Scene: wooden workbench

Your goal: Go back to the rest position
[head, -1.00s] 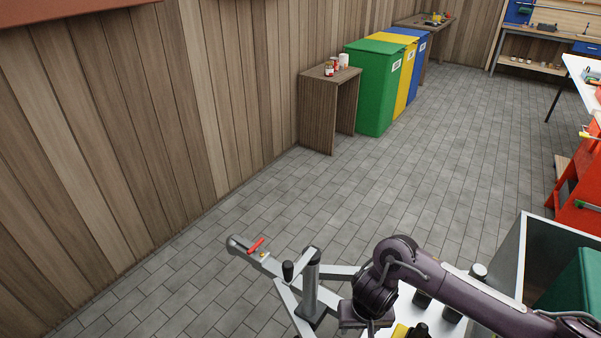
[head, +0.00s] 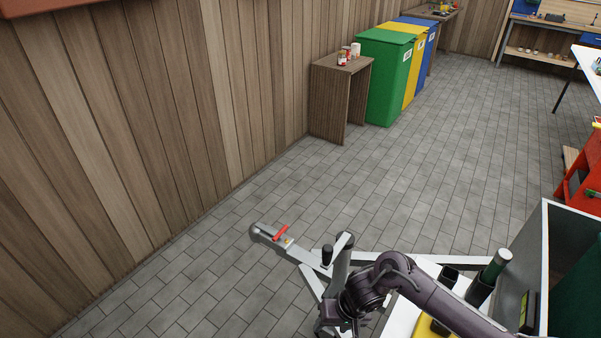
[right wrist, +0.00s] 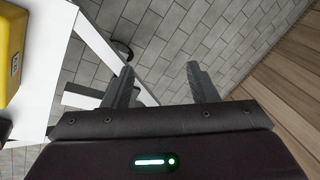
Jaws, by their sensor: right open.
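My right arm comes in from the lower right in the head view and bends down at its dark elbow. My right gripper (head: 332,322) hangs at its end near the bottom edge, partly hidden by the wrist, close to the post of a grey trailer frame (head: 312,258). In the right wrist view, the two fingers of my right gripper (right wrist: 160,84) stand apart with nothing between them, and paved floor shows behind. My left gripper is in neither current view.
The trailer coupling has a red lever (head: 281,233). A white platform carries a grey box (head: 535,245) and a yellow case (right wrist: 10,45). A wooden side table (head: 341,65) with cans and green (head: 385,80), yellow and blue bins line the wooden wall. The paved floor between is clear.

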